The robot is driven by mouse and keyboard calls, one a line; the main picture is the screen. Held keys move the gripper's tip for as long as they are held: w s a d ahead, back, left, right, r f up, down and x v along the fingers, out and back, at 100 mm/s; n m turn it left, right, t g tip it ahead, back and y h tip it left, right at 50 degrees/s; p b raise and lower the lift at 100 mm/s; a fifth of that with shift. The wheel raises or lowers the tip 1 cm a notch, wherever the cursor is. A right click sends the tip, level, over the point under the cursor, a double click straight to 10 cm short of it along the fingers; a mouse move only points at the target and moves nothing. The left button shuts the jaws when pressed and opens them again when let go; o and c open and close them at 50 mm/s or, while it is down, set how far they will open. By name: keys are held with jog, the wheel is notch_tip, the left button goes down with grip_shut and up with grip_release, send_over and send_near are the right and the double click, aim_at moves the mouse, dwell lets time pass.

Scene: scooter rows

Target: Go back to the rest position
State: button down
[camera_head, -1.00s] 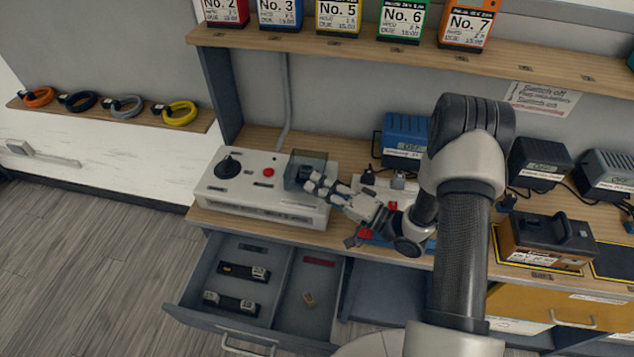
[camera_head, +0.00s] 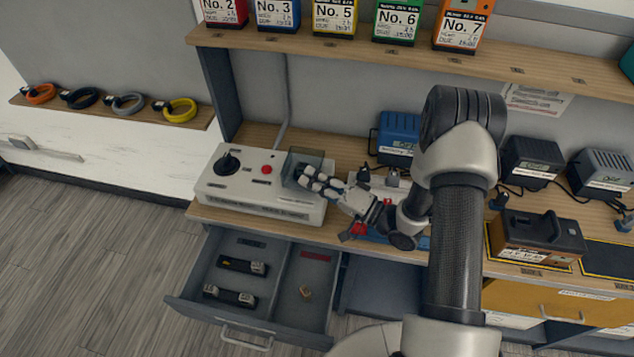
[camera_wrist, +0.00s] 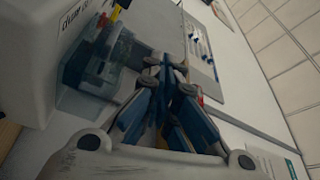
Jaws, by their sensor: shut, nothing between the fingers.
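My gripper (camera_head: 312,180) is at the right end of the white control box (camera_head: 225,200) on the bench, beside a clear cover (camera_head: 305,160). In the wrist view my gripper (camera_wrist: 168,75) has its fingers drawn together with nothing between them. The clear cover (camera_wrist: 100,65) shows there just left of the fingers. From the head view I cannot tell whether the fingers touch the cover. The box has a black knob (camera_head: 227,163) and a red button (camera_head: 266,169).
An open drawer (camera_head: 232,330) with black items juts out below the box. A black-and-brown battery (camera_head: 540,238) sits near the bench edge. A shelf (camera_head: 400,55) with numbered batteries runs above.

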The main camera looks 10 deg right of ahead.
jog(key=s+d+f, duration=0.2)
jog(key=s+d, duration=0.1)
jog(key=d, duration=0.6)
jog(key=shift+s+f+p, duration=0.2)
jog(key=shift+s+p, duration=0.05)
jog(key=shift+p, duration=0.15)
